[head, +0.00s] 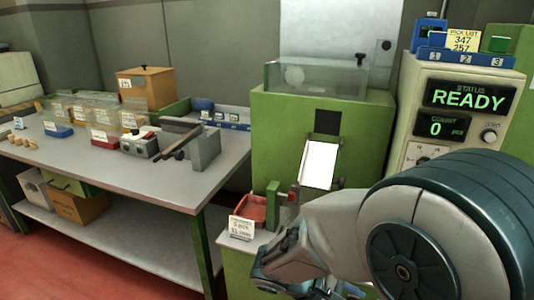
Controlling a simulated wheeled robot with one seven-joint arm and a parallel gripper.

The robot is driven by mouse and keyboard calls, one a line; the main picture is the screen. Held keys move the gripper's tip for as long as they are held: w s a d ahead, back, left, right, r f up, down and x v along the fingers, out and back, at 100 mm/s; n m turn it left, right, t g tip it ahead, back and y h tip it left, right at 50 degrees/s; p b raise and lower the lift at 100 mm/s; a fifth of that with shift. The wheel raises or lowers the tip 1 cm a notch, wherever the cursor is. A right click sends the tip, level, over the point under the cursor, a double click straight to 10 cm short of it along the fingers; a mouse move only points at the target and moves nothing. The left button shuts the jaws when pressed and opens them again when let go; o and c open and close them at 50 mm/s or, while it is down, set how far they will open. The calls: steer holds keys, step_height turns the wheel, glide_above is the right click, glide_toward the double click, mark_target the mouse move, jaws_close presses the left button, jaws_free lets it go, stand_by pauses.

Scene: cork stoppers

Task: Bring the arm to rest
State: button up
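My arm reaches in from the lower right in the head view, with its large rounded joint close to the camera. My gripper (272,268) is at the lower middle, in front of the small white ledge and below the red tray (252,212). The arm's own links cover part of it, so I cannot tell whether its fingers are open or shut, or whether it holds anything.
A green machine (275,140) with a white chute (319,164) stands behind my arm. A control cabinet (459,112) reads READY and 0. On the left, a workbench (120,172) carries bins, a vise (203,146) and several small corks (22,141).

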steer(key=s+a+r+m+t+y+p, duration=0.1)
steer(key=r+m+y+p, duration=0.3)
steer(key=r, duration=0.7)
steer(key=s+a+r+m+t+y+p, duration=0.1)
steer(key=s+r+m+y+p, duration=0.1)
steer(key=r+m+y+p, duration=0.3)
step_height(320, 180, up, 6)
steer(key=y+p, duration=0.1)
steer(key=p, duration=0.3)
steer(key=shift+s+a+p, duration=0.15)
steer(key=shift+s+p, duration=0.15)
stand_by(1.3)
